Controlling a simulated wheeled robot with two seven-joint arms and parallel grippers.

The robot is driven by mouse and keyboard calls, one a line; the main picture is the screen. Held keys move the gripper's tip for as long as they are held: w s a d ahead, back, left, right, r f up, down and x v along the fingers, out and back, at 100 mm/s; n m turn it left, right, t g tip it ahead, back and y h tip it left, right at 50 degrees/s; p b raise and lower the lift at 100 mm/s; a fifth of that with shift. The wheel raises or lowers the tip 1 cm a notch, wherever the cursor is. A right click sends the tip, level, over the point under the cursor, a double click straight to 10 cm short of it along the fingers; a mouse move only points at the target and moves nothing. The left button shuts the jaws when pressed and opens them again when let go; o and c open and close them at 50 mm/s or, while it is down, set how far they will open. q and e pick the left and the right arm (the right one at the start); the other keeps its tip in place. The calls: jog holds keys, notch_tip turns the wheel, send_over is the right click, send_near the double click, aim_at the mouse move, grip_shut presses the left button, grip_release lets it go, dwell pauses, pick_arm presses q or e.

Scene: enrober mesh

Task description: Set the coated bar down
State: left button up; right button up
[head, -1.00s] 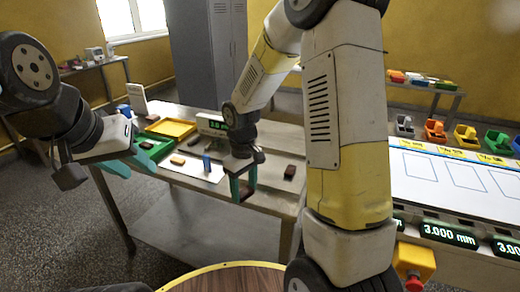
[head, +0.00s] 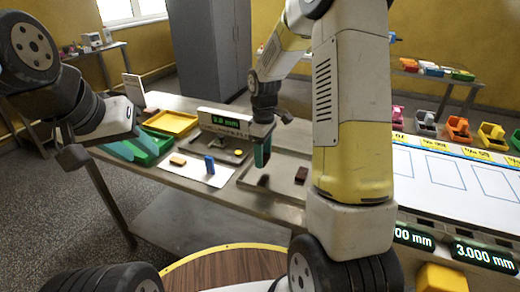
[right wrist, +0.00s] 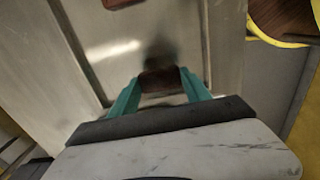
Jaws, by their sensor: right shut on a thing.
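My right gripper (head: 262,158) is shut on a dark brown coated bar (right wrist: 160,80), which shows between its teal fingertips in the right wrist view. In the head view it hangs over the steel table (head: 225,187); whether the bar touches the surface I cannot tell. A second dark bar (head: 301,174) lies on a grey tray to its right and shows at the top edge of the right wrist view (right wrist: 120,3).
A white sheet (head: 196,175) carries a tan bar (head: 178,160) and an upright blue block (head: 210,165). A yellow tray (head: 171,122), a green tray (head: 163,141) and a display box (head: 222,121) stand behind. A panelled bench (head: 450,180) stands at the right.

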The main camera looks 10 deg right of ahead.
aim_at(268, 154)
jog(key=shift+w+d+f, duration=0.1)
jog(key=shift+w+d, duration=0.55)
jog(key=shift+d, duration=0.1)
jog(key=shift+w+d+f, duration=0.1)
jog(key=shift+d+f, duration=0.05)
jog(key=shift+f, duration=0.75)
jog(key=shift+w+d+f, duration=0.1)
jog(key=shift+f, duration=0.8)
jog(key=shift+f, duration=0.15)
jog(key=o, duration=1)
